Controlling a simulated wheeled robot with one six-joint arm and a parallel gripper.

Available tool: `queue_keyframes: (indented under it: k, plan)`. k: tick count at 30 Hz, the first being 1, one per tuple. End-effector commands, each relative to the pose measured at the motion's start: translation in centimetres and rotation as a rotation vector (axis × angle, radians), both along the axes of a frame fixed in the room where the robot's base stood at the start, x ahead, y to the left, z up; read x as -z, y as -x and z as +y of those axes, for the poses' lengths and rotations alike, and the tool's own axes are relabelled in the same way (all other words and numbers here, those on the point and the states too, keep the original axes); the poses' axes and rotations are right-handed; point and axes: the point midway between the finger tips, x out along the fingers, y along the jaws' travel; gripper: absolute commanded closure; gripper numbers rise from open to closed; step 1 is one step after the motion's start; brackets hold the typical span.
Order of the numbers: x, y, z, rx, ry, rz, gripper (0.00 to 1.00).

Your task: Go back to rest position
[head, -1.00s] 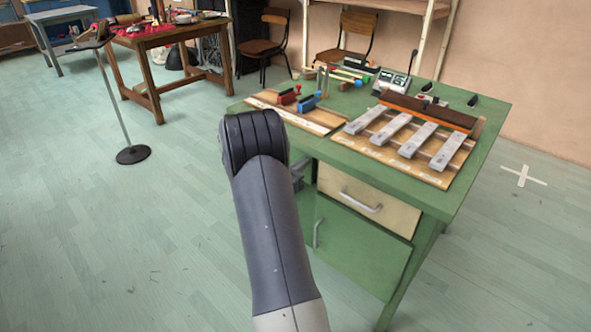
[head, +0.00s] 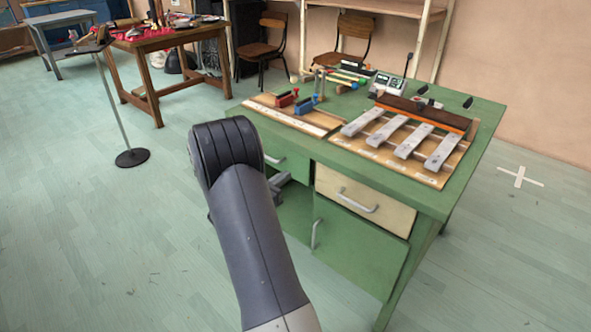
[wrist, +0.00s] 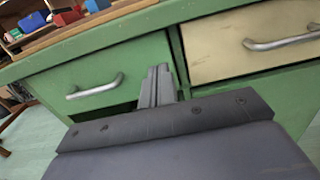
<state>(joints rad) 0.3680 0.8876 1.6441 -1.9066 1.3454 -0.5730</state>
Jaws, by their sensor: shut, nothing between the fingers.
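My gripper (wrist: 160,84) shows in the wrist view with its grey fingers together and nothing between them. It points at the front of the green workbench (head: 462,190), near the gap between a green drawer (wrist: 135,78) and a cream drawer (wrist: 215,48). I cannot tell how far it is from the bench front. In the head view my arm crosses the lower middle, and a small grey part of the gripper (head: 279,183) shows just past it, in front of the bench.
On the bench lie metal bars (head: 402,138) on a wooden board, red and blue blocks and a small device (head: 388,83). A thin stand (head: 118,115) and a brown table (head: 150,42) are at the back left. The floor left of my arm is clear.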

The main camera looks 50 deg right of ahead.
Motion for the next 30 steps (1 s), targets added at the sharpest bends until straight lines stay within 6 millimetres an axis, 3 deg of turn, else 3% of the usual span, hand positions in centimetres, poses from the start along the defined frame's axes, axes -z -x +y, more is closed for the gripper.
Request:
queue_keyframes:
  k: [1, 6, 12, 24, 30]
  plan:
    - [-0.2, 0.0, 1.4, -0.004, -0.001, 0.002, 1.0]
    - [-0.1, 0.1, 4.3, -0.003, -0.002, 0.002, 1.0]
    - [0.0, 0.2, 5.9, 0.0, -0.001, 0.001, 1.0]
    - [0.1, 0.3, 5.9, 0.001, -0.001, 0.0, 1.0]
    - [0.2, 0.3, 3.9, 0.004, -0.001, 0.0, 1.0]
